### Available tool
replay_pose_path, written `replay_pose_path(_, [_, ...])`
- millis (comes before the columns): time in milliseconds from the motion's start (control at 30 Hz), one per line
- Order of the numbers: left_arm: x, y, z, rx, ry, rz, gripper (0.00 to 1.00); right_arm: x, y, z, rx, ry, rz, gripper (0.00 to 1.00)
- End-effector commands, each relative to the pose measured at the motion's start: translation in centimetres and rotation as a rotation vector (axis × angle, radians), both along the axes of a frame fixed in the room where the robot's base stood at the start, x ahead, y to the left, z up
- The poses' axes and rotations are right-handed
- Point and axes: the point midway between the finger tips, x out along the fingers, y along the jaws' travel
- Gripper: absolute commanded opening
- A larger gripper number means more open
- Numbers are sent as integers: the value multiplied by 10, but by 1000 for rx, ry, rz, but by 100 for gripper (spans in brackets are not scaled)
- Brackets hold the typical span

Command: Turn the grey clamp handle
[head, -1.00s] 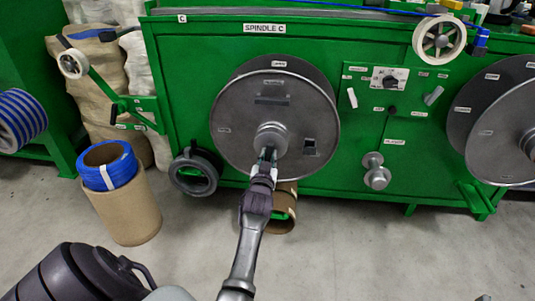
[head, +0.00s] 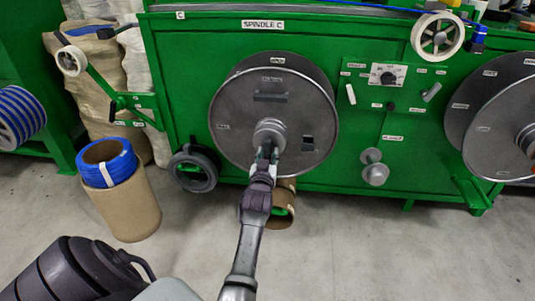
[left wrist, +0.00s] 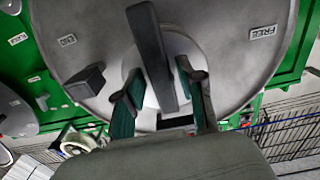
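The grey clamp handle (left wrist: 152,55) is a dark bar across the round, light grey hub (left wrist: 188,45) in the left wrist view. The hub (head: 269,133) stands out from the middle of the large grey spool (head: 235,140) on Spindle C. My left gripper (head: 266,157) is in front of the hub. In the left wrist view its two green-padded fingers (left wrist: 160,90) are apart, one on each side of the bar, with visible gaps. The gripper partly hides the handle in the head view. My right gripper is in neither view.
The green machine (head: 200,45) fills the back. A control panel (head: 385,77) and a second spool (head: 505,125) are to the right. A blue cable coil on a cardboard tube (head: 130,210) stands left. The grey floor (head: 390,250) in front is clear.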

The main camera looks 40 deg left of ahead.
Motion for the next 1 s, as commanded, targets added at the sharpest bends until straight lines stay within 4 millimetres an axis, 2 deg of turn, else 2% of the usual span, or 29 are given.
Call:
replay_pose_path(367, [0,1,8,9,-5,1,48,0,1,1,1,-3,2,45])
replay_pose_path(467, [0,2,20,9,-6,2,48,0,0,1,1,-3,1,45])
replay_pose_path(800, [0,1,83,7,-6,0,48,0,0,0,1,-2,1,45])
replay_pose_path(1000, [0,1,101,6,-4,1,48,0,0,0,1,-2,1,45])
